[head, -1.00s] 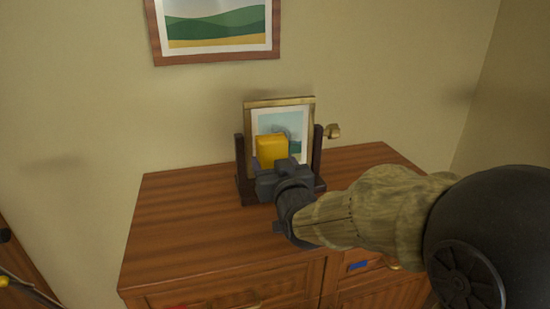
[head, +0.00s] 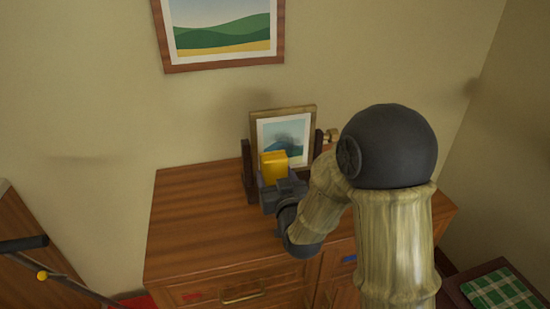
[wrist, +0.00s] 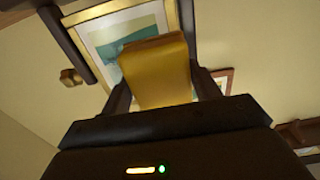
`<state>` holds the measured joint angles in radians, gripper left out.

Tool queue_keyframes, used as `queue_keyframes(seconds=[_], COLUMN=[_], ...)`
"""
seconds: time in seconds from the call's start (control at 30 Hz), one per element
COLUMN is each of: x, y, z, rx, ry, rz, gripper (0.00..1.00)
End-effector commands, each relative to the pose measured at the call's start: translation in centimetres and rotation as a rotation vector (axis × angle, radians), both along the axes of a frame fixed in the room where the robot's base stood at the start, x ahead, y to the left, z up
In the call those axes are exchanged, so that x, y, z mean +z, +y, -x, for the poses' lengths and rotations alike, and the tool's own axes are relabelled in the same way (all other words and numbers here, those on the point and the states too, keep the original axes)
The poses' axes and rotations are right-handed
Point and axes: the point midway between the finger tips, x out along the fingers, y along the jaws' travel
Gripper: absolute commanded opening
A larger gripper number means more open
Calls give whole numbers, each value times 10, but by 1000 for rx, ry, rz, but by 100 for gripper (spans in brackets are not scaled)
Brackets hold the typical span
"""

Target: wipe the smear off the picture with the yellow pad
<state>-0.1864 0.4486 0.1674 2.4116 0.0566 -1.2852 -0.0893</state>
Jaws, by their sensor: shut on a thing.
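The small framed picture (head: 295,130) stands in a dark wooden stand (head: 248,165) on the dresser. A dark grey smear lies across its blue-green scene. My gripper (head: 276,183) is shut on the yellow pad (head: 273,167), in front of the picture's lower left part. In the wrist view the pad (wrist: 155,72) sits between both fingers and covers part of the picture (wrist: 107,45). A gap between pad and picture is hard to judge. The pad hides the picture's lower left corner in the head view.
The wooden dresser top (head: 200,220) is clear to the left. A brass knob (head: 331,135) sticks out at the stand's right side. A larger landscape picture (head: 225,60) hangs on the wall above. A green checked cloth (head: 500,290) lies at lower right.

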Motion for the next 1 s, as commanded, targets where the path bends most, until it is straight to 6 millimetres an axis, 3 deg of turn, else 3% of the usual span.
queue_keyframes(seconds=[0.6,1.0], x=[-1,0], y=[2,10], z=[2,-28], rx=[4,2], ry=[-2,-1], rz=[-4,-3], gripper=[43,43])
